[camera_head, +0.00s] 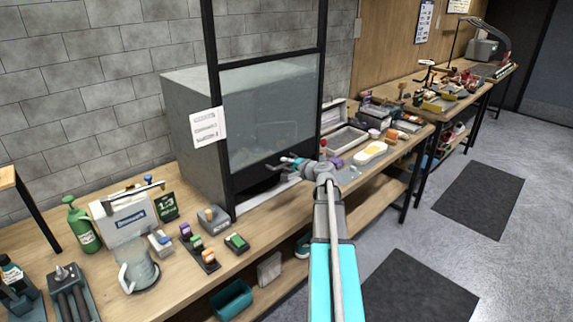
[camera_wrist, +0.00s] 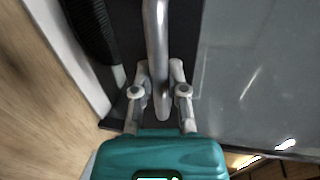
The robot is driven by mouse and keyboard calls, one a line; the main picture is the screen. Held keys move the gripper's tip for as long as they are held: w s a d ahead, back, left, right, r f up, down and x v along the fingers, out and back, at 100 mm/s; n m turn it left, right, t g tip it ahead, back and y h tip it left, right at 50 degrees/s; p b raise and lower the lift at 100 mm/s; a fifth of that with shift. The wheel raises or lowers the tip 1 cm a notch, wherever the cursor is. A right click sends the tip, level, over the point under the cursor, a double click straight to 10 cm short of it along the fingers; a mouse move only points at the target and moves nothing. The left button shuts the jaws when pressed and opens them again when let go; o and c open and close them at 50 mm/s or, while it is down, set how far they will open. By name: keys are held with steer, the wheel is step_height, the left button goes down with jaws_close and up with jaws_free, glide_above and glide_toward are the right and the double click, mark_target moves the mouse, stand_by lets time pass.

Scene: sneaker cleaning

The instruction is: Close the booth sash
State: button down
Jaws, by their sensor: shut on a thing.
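The booth (camera_head: 188,100) is a grey box on the bench. Its glass sash (camera_head: 270,100) sits in a tall black frame, and a low dark gap shows between the sash's bottom edge and the bench. My gripper (camera_head: 288,163) is at the sash's lower edge. In the wrist view, my gripper (camera_wrist: 156,78) is shut on the sash handle (camera_wrist: 155,30), a round metal bar standing between its two fingers. The glass (camera_wrist: 255,75) fills the right of that view. My gripper and arm hide part of the lower edge in the head view.
A paper notice (camera_head: 207,127) hangs at the frame's left. A green bottle (camera_head: 80,222), a glass jug (camera_head: 135,268) and small coloured blocks (camera_head: 236,242) stand on the bench to the left. An open metal case (camera_head: 345,138) and a white tray (camera_head: 370,153) lie to the right.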

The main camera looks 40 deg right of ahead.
step_height(320, 180, down, 11)
steer(key=b, duration=0.9)
steer(key=shift+b, duration=0.35)
steer(key=shift+s+a+f, duration=0.1)
steer(key=c, duration=0.7)
jaws_free()
steer(key=shift+f, duration=0.1)
steer(key=shift+o, duration=0.3)
steer(key=f+v, duration=0.2)
steer(key=v, duration=1)
steer(key=shift+s+d, duration=0.2)
steer(key=shift+s, duration=0.45)
steer(key=shift+s+f, duration=0.1)
steer(key=shift+f, duration=0.1)
